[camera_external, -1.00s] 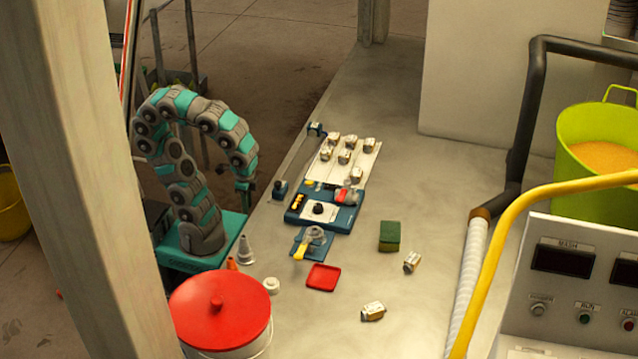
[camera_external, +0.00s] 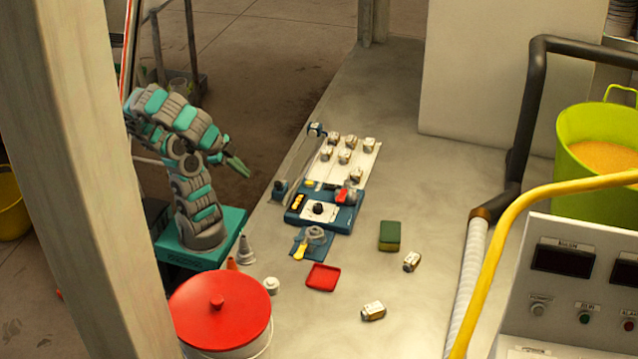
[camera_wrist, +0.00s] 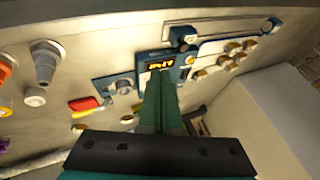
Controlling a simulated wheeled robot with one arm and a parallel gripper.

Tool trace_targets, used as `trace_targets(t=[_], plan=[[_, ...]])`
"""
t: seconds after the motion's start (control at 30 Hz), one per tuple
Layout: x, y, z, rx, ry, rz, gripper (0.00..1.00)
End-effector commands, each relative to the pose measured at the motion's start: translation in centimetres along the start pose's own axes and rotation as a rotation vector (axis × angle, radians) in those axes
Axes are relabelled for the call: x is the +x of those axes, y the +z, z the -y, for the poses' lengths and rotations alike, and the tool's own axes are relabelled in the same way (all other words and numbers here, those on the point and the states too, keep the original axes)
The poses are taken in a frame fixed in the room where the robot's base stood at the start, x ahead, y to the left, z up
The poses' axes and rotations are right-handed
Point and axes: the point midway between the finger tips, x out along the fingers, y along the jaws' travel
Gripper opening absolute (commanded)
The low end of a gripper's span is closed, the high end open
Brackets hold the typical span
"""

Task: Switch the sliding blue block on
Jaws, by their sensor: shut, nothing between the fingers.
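A thin rail stands along the left edge of the bench, with a dark blue block (camera_external: 280,189) at its near end and another small blue piece (camera_external: 316,129) at its far end. I cannot tell for sure which one slides. In the wrist view, a blue block (camera_wrist: 183,37) is at the rail's left end and a blue end piece (camera_wrist: 269,25) at its right end. My gripper (camera_external: 243,171) is raised to the left of the rail, apart from both pieces. Its green fingers (camera_wrist: 162,80) are shut and empty, and cover part of the blue panel in the wrist view.
A blue panel (camera_external: 342,219) with an orange display, a knob and a red part lies right of the rail. Several small jars stand on a white plate (camera_external: 366,169). Grey cones (camera_external: 246,249), a red tray (camera_external: 322,277) and a green sponge (camera_external: 389,236) are nearer. A red-lidded bucket (camera_external: 215,305) is in front.

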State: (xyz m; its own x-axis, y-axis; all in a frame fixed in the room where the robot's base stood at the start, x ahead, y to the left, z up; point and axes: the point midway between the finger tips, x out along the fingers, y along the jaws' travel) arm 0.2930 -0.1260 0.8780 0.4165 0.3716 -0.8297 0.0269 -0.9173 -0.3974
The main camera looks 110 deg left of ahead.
Motion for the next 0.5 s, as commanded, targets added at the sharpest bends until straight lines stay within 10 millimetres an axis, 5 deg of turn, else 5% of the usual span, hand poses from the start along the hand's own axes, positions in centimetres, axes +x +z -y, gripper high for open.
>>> trace_targets(t=[0.5], plan=[[1.3, 0.1, 0.0, 0.000, -0.002, 0.004, 0.00]])
